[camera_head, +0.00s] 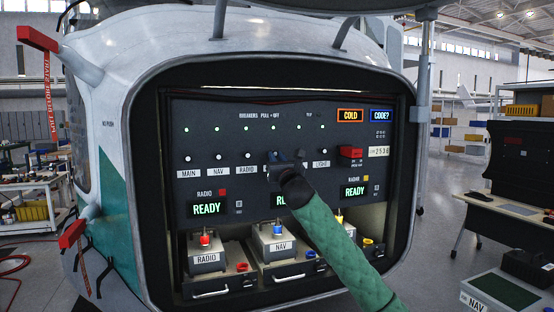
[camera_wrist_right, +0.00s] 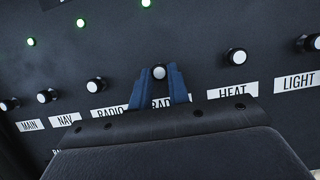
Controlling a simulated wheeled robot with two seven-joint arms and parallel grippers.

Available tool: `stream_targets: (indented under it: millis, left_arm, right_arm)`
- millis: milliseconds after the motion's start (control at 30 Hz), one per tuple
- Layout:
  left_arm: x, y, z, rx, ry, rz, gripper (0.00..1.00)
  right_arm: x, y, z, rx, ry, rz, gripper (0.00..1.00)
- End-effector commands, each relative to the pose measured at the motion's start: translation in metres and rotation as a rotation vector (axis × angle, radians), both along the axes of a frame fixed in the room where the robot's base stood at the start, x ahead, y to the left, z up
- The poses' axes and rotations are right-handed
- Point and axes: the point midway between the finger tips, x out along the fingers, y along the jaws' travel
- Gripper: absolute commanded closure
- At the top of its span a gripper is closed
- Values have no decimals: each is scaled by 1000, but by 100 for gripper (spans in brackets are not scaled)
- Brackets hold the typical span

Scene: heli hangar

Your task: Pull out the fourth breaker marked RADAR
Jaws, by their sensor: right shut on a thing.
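A row of breakers with white-tipped black knobs runs across the dark panel (camera_head: 230,140), with labels MAIN, NAV, RADIO, a partly covered one, HEAT and LIGHT. My right gripper (camera_head: 279,157) is at the fourth knob. In the right wrist view its blue fingers (camera_wrist_right: 160,88) are shut around the RADAR breaker (camera_wrist_right: 159,72), whose white tip shows between them. The fingers partly cover its label (camera_wrist_right: 170,103). The RADIO breaker (camera_wrist_right: 97,85) and the HEAT breaker (camera_wrist_right: 237,57) stand free on either side. My left gripper is out of view.
Green lights (camera_head: 273,127) glow above the breakers. A red switch (camera_head: 350,152) sits right of the row. READY displays (camera_head: 207,210) and boxes in open drawers, such as the NAV box (camera_head: 279,243), lie below. A table (camera_head: 500,215) stands at the right.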

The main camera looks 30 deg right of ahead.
Motion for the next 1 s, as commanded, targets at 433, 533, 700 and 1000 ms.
stream_targets:
  millis: [433, 533, 700, 1000]
  left_arm:
    - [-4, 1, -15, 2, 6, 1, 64]
    - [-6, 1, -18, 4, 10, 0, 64]
    - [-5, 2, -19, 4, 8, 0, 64]
    - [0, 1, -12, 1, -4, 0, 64]
  right_arm:
    - [-16, 4, 0, -3, 1, -1, 100]
    - [-18, 4, 0, 0, 0, 0, 100]
    - [-18, 5, -1, 1, 1, 1, 100]
    - [-18, 5, -1, 0, 1, 1, 60]
